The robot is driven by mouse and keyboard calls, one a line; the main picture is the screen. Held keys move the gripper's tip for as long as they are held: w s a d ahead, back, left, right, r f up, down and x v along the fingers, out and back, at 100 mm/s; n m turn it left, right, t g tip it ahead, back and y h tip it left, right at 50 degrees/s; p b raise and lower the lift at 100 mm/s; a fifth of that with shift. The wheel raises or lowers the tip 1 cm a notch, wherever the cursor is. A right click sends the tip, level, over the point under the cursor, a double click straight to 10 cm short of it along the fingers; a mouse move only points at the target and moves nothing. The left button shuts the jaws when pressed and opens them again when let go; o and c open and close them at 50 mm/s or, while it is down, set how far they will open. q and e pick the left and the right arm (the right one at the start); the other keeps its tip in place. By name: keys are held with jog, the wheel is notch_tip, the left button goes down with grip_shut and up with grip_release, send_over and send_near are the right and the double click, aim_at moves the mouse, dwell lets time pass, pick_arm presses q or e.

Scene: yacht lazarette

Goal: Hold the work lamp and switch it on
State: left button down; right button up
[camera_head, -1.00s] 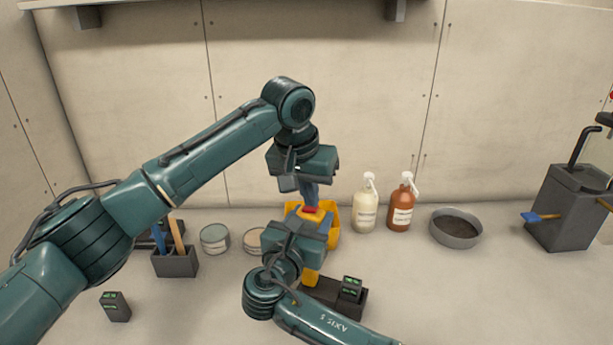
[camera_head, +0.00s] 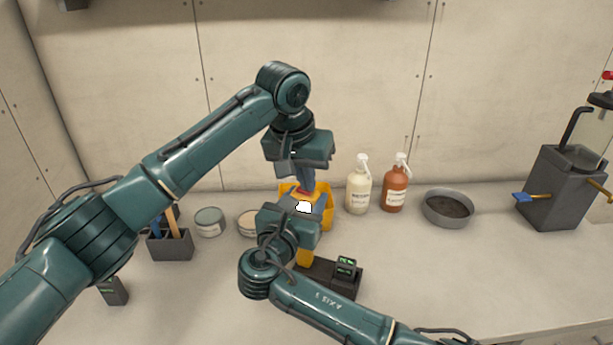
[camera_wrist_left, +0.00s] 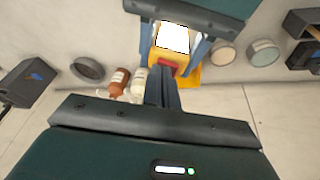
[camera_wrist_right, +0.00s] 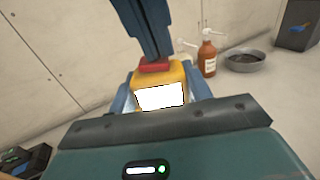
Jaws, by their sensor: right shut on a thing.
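The yellow work lamp (camera_wrist_right: 172,76) has a glowing white face (camera_wrist_right: 160,97) and a red button (camera_wrist_right: 154,65) on top. In the head view its lit face (camera_head: 304,207) shows above my right gripper, whose body hides much of it. My right gripper (camera_wrist_right: 158,95) is shut on the lamp, with one finger on each side. My left gripper (camera_head: 307,190) comes down from above with its fingers together. Its fingertips are at the red button, seemingly touching it. The lit face also shows in the left wrist view (camera_wrist_left: 173,38).
A yellow bin (camera_head: 326,214) stands close behind the lamp. A cream bottle (camera_head: 358,190), a brown bottle (camera_head: 395,190) and a grey bowl (camera_head: 447,209) stand to the right. Tins (camera_head: 209,222) and a dark tool holder (camera_head: 170,245) stand left. A dark base (camera_head: 330,278) lies below the lamp.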

aim_at(297, 189)
pick_arm(q)
jog(key=shift+w+a+f, duration=0.3)
jog(key=shift+a+f, duration=0.2)
jog(key=shift+a, duration=0.25)
notch_tip(297, 189, up, 6)
jog(key=shift+a+f, duration=0.1)
jog(key=shift+f, duration=0.05)
jog(key=d+v, duration=0.1)
jog(key=v, duration=0.8)
jog(key=shift+s, duration=0.25)
jog(key=shift+w+a+r, duration=0.1)
jog(key=shift+a+r, duration=0.2)
jog(key=shift+a, duration=0.05)
jog(key=shift+f, duration=0.1)
